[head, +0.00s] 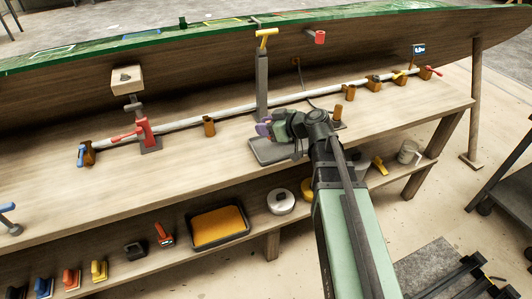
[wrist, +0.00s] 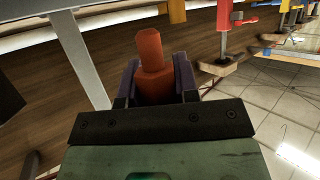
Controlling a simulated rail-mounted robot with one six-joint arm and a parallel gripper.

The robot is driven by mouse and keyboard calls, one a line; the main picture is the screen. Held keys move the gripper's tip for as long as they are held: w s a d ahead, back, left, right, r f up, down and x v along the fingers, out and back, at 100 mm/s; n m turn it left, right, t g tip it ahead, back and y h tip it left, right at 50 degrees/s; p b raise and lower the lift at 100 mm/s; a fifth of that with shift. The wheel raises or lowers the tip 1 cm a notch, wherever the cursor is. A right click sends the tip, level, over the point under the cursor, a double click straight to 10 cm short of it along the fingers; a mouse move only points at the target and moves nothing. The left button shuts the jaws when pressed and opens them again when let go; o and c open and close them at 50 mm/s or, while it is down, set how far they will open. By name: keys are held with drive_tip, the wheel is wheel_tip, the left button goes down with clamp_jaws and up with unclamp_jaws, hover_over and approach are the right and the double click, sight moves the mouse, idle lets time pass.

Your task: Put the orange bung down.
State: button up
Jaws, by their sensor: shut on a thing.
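The orange bung (wrist: 150,50) shows in the wrist view as a faceted orange-red piece with a wider lower part. It stands between the two dark jaws of my gripper (wrist: 158,78), which is shut on it. In the head view my gripper (head: 265,128) is over the upper bench board, just above a flat grey tray or plate (head: 270,151). The bung is mostly hidden there by the jaws. I cannot tell whether it touches anything below.
A long white pipe (head: 230,109) runs along the bench (head: 190,168) on brown blocks. A grey post (head: 262,85) with a yellow handle stands close behind my gripper. A red clamp (head: 146,131) is at left. The bench front left of my gripper is clear.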

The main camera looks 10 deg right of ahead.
wheel_tip(320, 180, down, 5)
drive_tip(key=b, duration=0.4)
drive_tip(key=shift+r, duration=0.5)
drive_tip(key=shift+f, duration=0.2)
drive_tip(key=o, duration=0.9)
drive_tip(key=shift+r, duration=0.2)
drive_tip(key=p+v, duration=0.4)
drive_tip(key=v, duration=0.8)
drive_tip(key=shift+p, duration=0.35)
